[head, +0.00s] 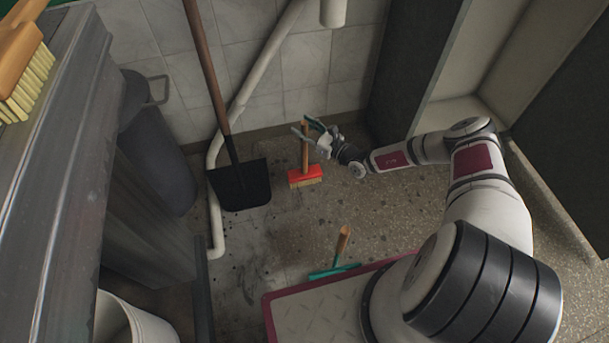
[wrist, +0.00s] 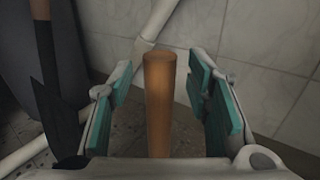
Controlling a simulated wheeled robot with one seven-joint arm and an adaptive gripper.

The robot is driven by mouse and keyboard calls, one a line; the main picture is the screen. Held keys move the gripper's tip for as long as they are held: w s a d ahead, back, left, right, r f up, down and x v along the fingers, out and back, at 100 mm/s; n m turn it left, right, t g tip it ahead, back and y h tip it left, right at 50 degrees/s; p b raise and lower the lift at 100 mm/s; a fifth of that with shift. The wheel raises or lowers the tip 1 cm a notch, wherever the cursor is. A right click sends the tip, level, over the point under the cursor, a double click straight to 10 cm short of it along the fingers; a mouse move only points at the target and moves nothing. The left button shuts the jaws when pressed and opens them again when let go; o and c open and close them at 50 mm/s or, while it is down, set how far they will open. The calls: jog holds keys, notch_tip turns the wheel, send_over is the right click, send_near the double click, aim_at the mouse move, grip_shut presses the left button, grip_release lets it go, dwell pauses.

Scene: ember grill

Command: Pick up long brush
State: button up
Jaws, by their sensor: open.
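The long brush (head: 306,176) stands upright on the floor near the tiled wall, with a red head, pale bristles and a wooden handle. My gripper (head: 310,130) is at the upper part of its handle, reaching in from the right. In the wrist view the wooden handle (wrist: 160,100) stands between the two teal-padded fingers of my open gripper (wrist: 160,95), with a gap on each side. The brush head is hidden in the wrist view.
A black shovel (head: 240,185) with a wooden handle leans left of the brush, beside a white pipe (head: 215,200). A dark bin (head: 155,150) and a metal counter (head: 50,160) stand left.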

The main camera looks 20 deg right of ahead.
grip_shut()
jog(key=shift+r, duration=0.15)
